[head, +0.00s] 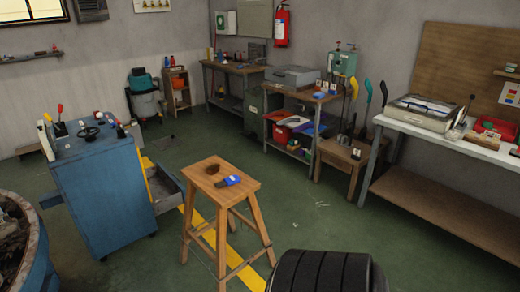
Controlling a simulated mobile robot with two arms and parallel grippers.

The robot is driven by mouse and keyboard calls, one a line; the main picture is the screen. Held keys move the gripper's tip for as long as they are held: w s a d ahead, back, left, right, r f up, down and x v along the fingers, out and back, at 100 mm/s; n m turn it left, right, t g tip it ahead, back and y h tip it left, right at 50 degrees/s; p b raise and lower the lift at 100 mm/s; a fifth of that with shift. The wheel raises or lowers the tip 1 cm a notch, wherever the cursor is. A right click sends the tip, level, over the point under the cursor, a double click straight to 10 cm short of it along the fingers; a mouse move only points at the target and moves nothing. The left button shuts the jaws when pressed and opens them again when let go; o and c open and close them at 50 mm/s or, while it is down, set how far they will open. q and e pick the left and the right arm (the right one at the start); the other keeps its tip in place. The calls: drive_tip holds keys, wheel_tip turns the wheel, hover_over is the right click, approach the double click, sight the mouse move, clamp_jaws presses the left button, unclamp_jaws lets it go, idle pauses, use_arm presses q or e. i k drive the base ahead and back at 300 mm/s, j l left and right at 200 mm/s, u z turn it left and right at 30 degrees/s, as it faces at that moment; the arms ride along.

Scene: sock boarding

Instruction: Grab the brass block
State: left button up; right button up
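A wooden stool (199,179) stands in the middle of the floor. On its top, near the back, sits a small dark brown, block-like thing (212,169). It may be the brass block, but it is too small to tell its material. A blue item (229,181) with a pale end lies just right of it and in front. Neither of my grippers shows in the head view.
A blue cabinet (105,190) with an open drawer (172,193) stands left of the stool. A black ribbed round thing (320,272) is at the bottom front. Benches line the back and right walls. Green floor (300,205) is clear right of the stool.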

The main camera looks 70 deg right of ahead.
sight(213, 168)
drive_tip(key=z, duration=2.05)
drive_tip(key=i+j+z, duration=0.2)
drive_tip(key=z, duration=0.25)
drive_tip(key=i+j+z, duration=0.15)
drive_tip(key=j+z, duration=0.3)
drive_tip(key=l, duration=0.1)
